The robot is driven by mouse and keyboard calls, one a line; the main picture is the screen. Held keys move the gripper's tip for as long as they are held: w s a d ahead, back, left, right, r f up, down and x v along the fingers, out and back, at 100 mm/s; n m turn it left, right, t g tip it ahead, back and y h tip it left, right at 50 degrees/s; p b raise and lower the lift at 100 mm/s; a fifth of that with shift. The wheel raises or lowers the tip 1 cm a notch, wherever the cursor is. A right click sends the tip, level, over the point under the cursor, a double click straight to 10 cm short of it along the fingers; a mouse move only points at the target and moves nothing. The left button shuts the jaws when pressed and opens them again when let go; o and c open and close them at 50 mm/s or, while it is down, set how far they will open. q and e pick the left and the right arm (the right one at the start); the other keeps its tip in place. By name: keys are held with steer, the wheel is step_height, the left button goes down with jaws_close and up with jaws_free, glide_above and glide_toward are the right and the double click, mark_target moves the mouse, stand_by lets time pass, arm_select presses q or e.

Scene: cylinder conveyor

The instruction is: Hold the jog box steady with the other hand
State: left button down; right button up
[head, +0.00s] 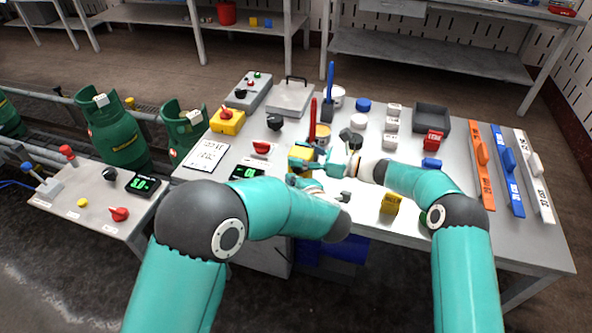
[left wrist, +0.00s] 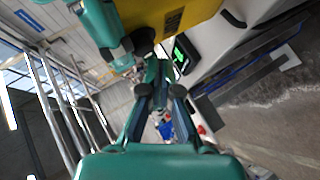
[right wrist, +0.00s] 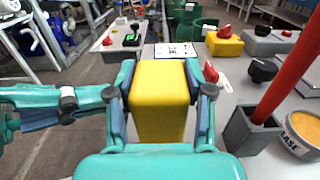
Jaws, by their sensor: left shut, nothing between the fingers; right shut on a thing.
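A grey holder with a red stick (right wrist: 255,125) and a tin (right wrist: 303,135) stand right of the box in the right wrist view. A red knob (head: 261,148) and a green display (head: 247,172) are to its left.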

arm_select(q)
steer(key=shift+w, duration=0.15)
stand_by(0.7)
steer(key=shift+w+d+r, duration=0.1)
steer(key=shift+w+d, duration=0.05)
steer(key=shift+w, duration=0.1)
steer(key=shift+w+d, duration=0.1)
steer(key=shift+w, duration=0.15)
stand_by(2.6)
steer(key=shift+s, duration=0.15)
stand_by(1.1)
steer(key=shift+s+a, duration=0.25)
steer(key=shift+s, duration=0.25)
steer(key=shift+s+a, duration=0.3)
steer(key=shift+s, duration=0.5)
steer(key=shift+s+a, duration=0.25)
steer(key=shift+s, duration=0.55)
steer(key=shift+s+a, duration=0.3)
steer(key=shift+s, duration=0.5)
